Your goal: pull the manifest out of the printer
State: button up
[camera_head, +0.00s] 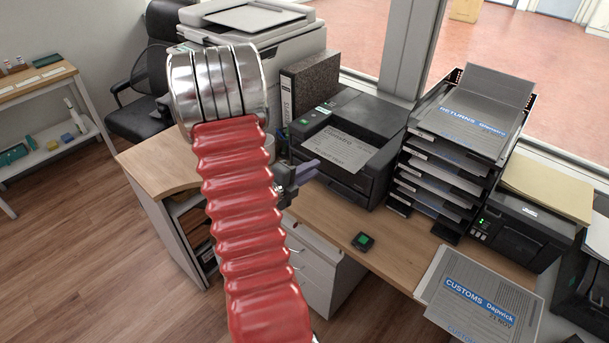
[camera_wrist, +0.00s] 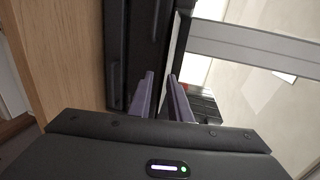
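The manifest is a grey-white printed sheet (camera_head: 345,147) lying on top of the front of the black printer (camera_head: 378,121), with its near end sticking out at the output side. My gripper (camera_head: 312,170) has purple-grey fingers and is just left of the printer's front, short of the sheet. In the wrist view the two fingers (camera_wrist: 161,97) stand apart with an empty gap between them. A dark body, seemingly the printer (camera_wrist: 128,50), lies beyond and left of them. I cannot make out the sheet clearly there.
A tiered tray stack (camera_head: 440,170) stands right of the printer, and a dark binder (camera_head: 312,82) stands behind it. A customs folder (camera_head: 470,300) lies at the front right.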

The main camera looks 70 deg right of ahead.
aim_at(327, 158)
jog(key=shift+r+x, duration=0.2)
jog(key=shift+x, duration=0.85)
jog(key=shift+r+x, duration=0.2)
jog(key=shift+x, duration=0.85)
jog(key=shift+r+x, duration=0.2)
jog(key=shift+x, duration=0.85)
jog(key=shift+s+d, duration=0.1)
grip_shut()
jog(key=shift+f, duration=0.1)
